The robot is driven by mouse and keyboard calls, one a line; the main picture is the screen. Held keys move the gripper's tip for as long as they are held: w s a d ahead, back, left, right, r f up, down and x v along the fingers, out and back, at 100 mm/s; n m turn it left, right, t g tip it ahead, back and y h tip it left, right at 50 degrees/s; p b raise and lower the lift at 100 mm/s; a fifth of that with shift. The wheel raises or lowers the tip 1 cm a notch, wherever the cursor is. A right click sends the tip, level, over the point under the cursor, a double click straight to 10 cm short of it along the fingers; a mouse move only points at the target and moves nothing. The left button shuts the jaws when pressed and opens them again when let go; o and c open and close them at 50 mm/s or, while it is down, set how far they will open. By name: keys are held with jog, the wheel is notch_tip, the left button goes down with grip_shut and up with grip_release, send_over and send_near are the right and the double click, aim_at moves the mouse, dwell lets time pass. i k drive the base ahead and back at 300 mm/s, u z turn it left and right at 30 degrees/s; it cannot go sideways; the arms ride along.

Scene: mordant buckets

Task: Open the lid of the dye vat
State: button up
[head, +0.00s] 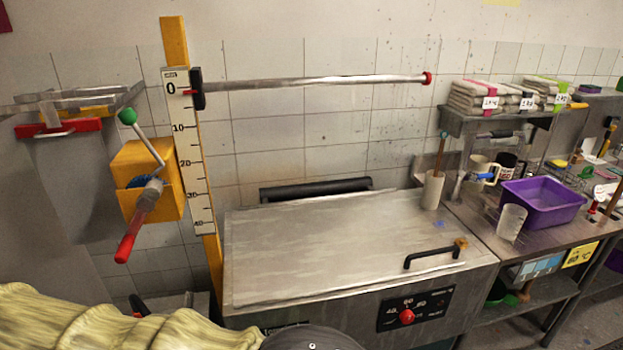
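The dye vat (350,322) stands in the middle of the head view, a metal box with a dark control panel on its front. Its broad, flat grey lid (330,240) lies level over the top and looks shut. A black bar handle (432,256) sits on the lid near its front right corner, with a small brown piece (461,243) at its right end. My gripper does not show in this view, so its state cannot be seen. The inside of the vat is hidden by the lid.
A metal rod (310,83) runs above the vat from a ruled post (190,150). A yellow crank box (147,180) is at left. A beaker (511,222) and purple basin (543,202) stand on the right bench. Pale yellow folds (60,325) fill the bottom left.

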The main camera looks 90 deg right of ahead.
aim_at(282, 250)
jog(key=k, duration=0.85)
jog(key=z, duration=2.5)
